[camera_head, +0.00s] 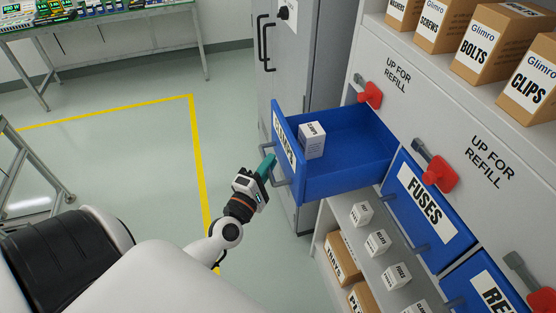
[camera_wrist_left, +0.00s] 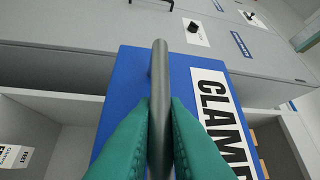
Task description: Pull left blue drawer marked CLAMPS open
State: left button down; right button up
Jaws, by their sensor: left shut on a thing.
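The blue CLAMPS drawer (camera_head: 345,184) stands out from the cabinet, open, with a small white box (camera_head: 312,140) inside near its front. Its front panel shows in the left wrist view (camera_wrist_left: 137,62), with the white CLAMPS label (camera_wrist_left: 215,110) right of the handle. My left gripper (camera_head: 267,168) is at the drawer front, its green fingers shut on the grey bar handle (camera_wrist_left: 159,75). In the left wrist view, the fingers (camera_wrist_left: 159,128) lie on both sides of the bar. My right gripper is not in view.
The FUSES drawer (camera_head: 427,207) is shut beside it, below a red-and-grey latch (camera_head: 436,172). Small white boxes (camera_head: 377,242) stand on the shelf below. A grey locker (camera_head: 318,60) stands behind the drawer. The floor (camera_head: 120,150) left of the drawer is clear.

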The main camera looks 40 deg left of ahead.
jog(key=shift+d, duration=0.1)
pick_arm(q)
jog(key=c, duration=1.5)
grip_release()
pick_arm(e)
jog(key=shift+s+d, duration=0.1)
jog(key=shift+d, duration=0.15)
